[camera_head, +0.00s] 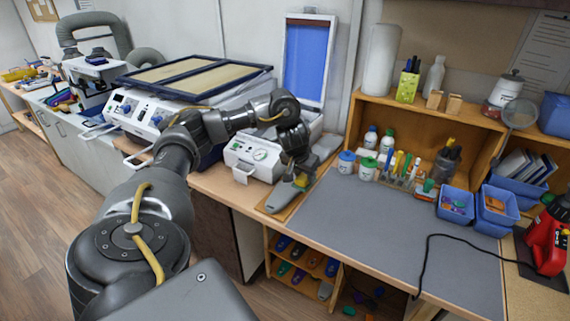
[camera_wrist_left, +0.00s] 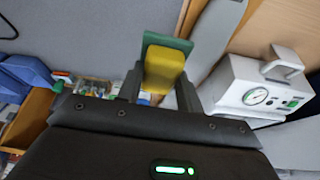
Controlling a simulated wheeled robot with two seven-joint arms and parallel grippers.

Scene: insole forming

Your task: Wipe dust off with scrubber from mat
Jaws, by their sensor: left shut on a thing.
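My left gripper (camera_head: 300,178) is shut on a yellow and green scrubber. The scrubber (camera_wrist_left: 165,68) sits between the fingers in the left wrist view, green side outward; only a small yellow part (camera_head: 301,182) shows in the head view. The gripper is near the back left edge of the grey mat (camera_head: 400,225), which covers the wooden table. The mat also shows in the left wrist view (camera_wrist_left: 110,30). I cannot tell whether the scrubber touches anything. No dust is clear on the mat at this size. My right gripper is not in view.
A grey elongated piece (camera_head: 282,198) lies left of the mat, by a white gauge box (camera_head: 256,158). Bottles, pens and blue bins (camera_head: 455,204) line the mat's back. A black cable (camera_head: 424,262) crosses its right side from a red tool (camera_head: 546,240). The mat's middle is clear.

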